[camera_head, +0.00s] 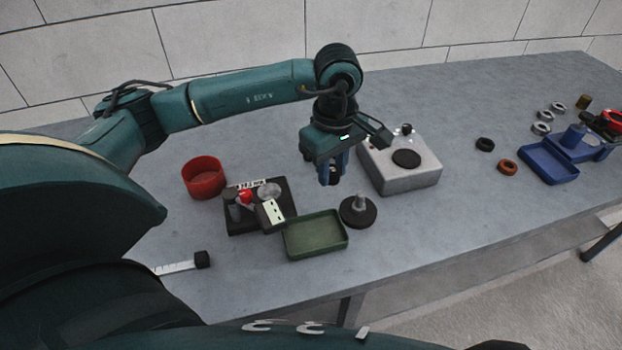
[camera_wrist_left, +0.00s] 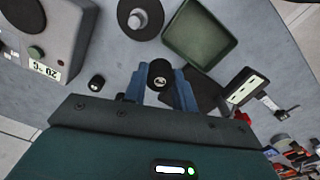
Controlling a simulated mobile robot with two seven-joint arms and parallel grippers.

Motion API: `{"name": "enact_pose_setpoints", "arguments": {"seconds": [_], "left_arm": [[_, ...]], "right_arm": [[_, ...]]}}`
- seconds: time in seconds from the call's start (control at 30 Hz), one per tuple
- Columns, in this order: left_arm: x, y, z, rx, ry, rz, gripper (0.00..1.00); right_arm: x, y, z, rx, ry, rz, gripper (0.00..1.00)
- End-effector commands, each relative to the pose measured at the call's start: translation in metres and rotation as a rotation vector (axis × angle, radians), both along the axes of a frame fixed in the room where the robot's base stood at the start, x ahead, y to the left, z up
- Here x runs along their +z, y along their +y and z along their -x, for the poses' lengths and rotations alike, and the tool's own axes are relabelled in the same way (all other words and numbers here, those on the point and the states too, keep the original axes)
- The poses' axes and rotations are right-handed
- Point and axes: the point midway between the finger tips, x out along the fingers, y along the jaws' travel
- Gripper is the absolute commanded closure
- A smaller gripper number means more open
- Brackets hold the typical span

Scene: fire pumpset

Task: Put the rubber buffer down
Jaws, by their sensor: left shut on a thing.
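The rubber buffer (camera_wrist_left: 160,74) is a small black cylinder with a pale centre, seen end-on between the blue fingers in the left wrist view. In the head view it shows as a dark piece (camera_head: 334,176) between the fingertips. My left gripper (camera_head: 332,172) is shut on it, pointing down above the table. The gripper is between the grey box and the black fixture board, behind the round black base with a post. Its fingers also show in the left wrist view (camera_wrist_left: 158,86). The exact gap between buffer and table cannot be told. My right gripper is not in view.
The grey box (camera_head: 405,178) stands right of the gripper. The green tray (camera_head: 316,246), round black base (camera_head: 358,211), fixture board (camera_head: 240,222) and red bowl (camera_head: 203,178) lie nearby. A small black piece (camera_wrist_left: 97,82) lies near the box. A blue tray (camera_head: 547,163) is far right.

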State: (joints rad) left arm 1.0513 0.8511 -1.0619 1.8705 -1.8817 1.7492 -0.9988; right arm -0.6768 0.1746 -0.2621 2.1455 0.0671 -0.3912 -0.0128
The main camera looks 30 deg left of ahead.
Motion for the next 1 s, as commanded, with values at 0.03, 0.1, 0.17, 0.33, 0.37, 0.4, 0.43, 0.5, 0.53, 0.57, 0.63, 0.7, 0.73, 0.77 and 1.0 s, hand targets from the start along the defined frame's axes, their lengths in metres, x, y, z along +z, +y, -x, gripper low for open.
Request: {"name": "enact_pose_setpoints", "arguments": {"seconds": [0.03, 0.1, 0.17, 0.33, 0.37, 0.4, 0.43, 0.5, 0.53, 0.57, 0.63, 0.7, 0.73, 0.77, 1.0], "left_arm": [[0.001, 0.006, -0.006, 0.157, 0.0, 0.004, 0.98], [0.002, 0.013, -0.013, 0.385, 0.001, 0.009, 0.98], [0.003, 0.02, -0.02, 0.581, 0.001, 0.012, 0.98], [0.003, 0.041, -0.034, 1.129, 0.006, 0.02, 0.98], [0.003, 0.045, -0.037, 1.221, 0.006, 0.02, 0.98], [0.003, 0.049, -0.039, 1.338, 0.007, 0.022, 0.98], [0.003, 0.053, -0.041, 1.421, 0.008, 0.022, 0.98], [0.003, 0.06, -0.045, 1.595, 0.01, 0.024, 0.98], [0.003, 0.062, -0.046, 1.659, 0.011, 0.024, 0.98], [0.003, 0.064, -0.047, 1.717, 0.012, 0.024, 0.98], [0.002, 0.069, -0.049, 1.831, 0.014, 0.023, 0.98], [0.002, 0.072, -0.051, 1.909, 0.014, 0.023, 0.98], [0.001, 0.073, -0.051, 1.933, 0.014, 0.022, 0.98], [0.0, 0.074, -0.051, 1.952, 0.015, 0.021, 0.98], [-0.04, 0.075, -0.051, 1.984, 0.018, 0.017, 0.98]], "right_arm": [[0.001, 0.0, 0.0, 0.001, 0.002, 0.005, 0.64], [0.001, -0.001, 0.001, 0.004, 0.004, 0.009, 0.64], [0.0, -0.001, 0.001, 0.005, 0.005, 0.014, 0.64], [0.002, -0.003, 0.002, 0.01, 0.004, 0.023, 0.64], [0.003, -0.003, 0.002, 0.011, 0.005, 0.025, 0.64], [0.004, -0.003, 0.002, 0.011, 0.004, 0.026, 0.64], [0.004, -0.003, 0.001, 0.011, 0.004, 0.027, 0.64], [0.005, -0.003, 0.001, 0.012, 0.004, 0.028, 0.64], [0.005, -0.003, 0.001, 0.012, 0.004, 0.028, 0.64], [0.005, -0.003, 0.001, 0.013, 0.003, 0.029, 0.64], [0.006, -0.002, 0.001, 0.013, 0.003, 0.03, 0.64], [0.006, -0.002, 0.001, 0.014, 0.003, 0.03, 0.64], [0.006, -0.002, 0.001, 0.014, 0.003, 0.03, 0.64], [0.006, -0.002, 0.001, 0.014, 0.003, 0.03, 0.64], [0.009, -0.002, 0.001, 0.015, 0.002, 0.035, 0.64]]}}
